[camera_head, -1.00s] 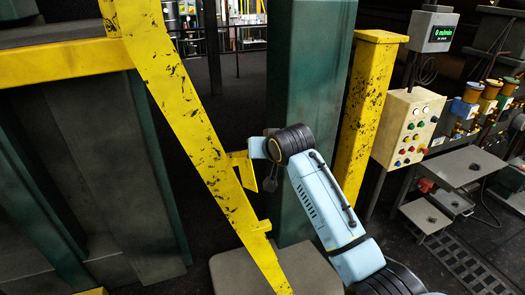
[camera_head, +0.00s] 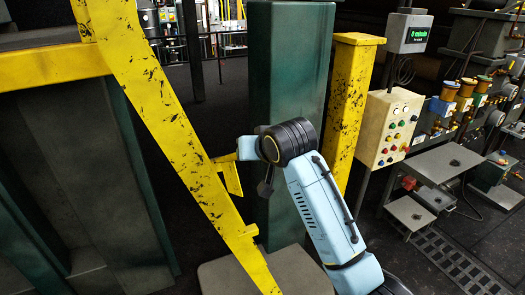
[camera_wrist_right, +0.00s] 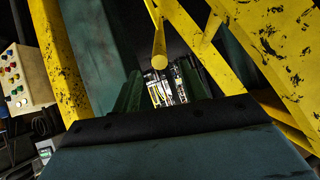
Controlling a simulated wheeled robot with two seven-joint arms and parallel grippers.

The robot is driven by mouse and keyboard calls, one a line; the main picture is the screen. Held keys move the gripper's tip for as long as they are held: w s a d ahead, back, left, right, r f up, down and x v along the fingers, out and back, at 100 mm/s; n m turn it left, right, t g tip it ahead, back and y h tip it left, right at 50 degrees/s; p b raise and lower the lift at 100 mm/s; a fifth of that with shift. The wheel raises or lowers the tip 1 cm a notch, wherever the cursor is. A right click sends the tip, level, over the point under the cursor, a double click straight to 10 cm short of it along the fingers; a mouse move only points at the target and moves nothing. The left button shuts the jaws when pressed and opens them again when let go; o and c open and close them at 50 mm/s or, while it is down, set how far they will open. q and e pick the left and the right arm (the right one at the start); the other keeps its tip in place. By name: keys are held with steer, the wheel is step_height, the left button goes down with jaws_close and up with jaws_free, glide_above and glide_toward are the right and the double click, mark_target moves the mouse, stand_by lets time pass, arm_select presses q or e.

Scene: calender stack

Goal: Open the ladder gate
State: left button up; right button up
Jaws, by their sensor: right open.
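The yellow, black-chipped ladder rail (camera_head: 165,115) runs diagonally through the head view, with a small yellow bracket (camera_head: 229,176) on its right side. I cannot tell the gate clearly from the ladder's other yellow parts. My right arm reaches in from the lower right, and its wrist ends beside the bracket; the fingers are mostly hidden there. In the right wrist view my right gripper (camera_wrist_right: 160,88) is open. A yellow bar with a rounded end (camera_wrist_right: 159,62) shows between and beyond its fingers; contact cannot be told. My left gripper is not in view.
A green column (camera_head: 285,75) and a yellow post (camera_head: 352,105) stand behind my right arm. A control box (camera_head: 388,130) with buttons, a display (camera_head: 408,33) and machinery stand to the right. A grey platform (camera_head: 225,275) lies at the ladder's foot. Dark floor shows beyond the ladder.

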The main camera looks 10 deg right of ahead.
steer(key=v, duration=0.6)
steer(key=shift+s+r+b, duration=0.2)
steer(key=shift+s+b, duration=0.05)
steer(key=shift+b, duration=0.1)
